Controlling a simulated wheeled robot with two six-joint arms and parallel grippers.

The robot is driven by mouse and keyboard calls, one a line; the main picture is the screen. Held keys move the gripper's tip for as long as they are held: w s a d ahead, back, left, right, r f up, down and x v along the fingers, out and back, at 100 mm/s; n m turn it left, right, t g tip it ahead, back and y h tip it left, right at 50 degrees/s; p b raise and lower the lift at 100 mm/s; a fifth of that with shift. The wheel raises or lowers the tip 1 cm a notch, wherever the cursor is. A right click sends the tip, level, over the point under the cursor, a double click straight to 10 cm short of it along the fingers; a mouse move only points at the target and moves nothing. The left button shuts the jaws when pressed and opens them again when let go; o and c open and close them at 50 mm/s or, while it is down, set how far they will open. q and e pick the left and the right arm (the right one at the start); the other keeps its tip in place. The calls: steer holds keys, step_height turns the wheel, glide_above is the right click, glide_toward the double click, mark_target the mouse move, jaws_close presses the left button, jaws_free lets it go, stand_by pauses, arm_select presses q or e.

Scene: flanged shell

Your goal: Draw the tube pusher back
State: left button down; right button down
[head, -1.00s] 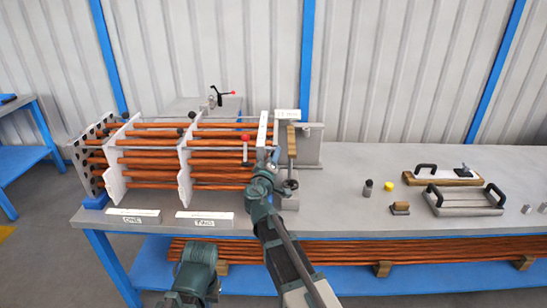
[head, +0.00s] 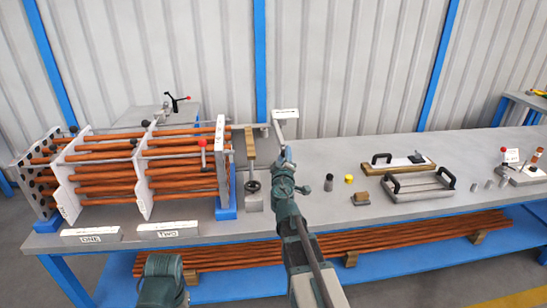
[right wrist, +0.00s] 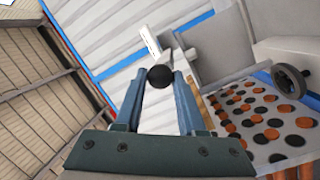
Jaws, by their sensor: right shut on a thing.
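The tube pusher (head: 279,129) is a grey bar under a small white label, right of the tube rack, with a thin rod running left from it. My right gripper (head: 286,157) is at its lower end in the head view. In the right wrist view my right gripper (right wrist: 160,80) is shut on a round black knob (right wrist: 160,76), with a white label behind it. The fingers hide part of the pusher in the head view.
The rack (head: 60,188) of copper-coloured tubes stands at the left, with signs ONE and TWO in front. A handwheel (head: 252,186) stands beside it. A black-handled tray (head: 418,187) and small parts lie to the right. The rear bench is mostly clear.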

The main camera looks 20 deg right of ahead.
steer(key=shift+s+d, duration=0.1)
steer(key=shift+d, duration=0.1)
steer(key=c, duration=0.9)
jaws_free()
steer(key=o, duration=0.4)
steer(key=shift+d, duration=0.15)
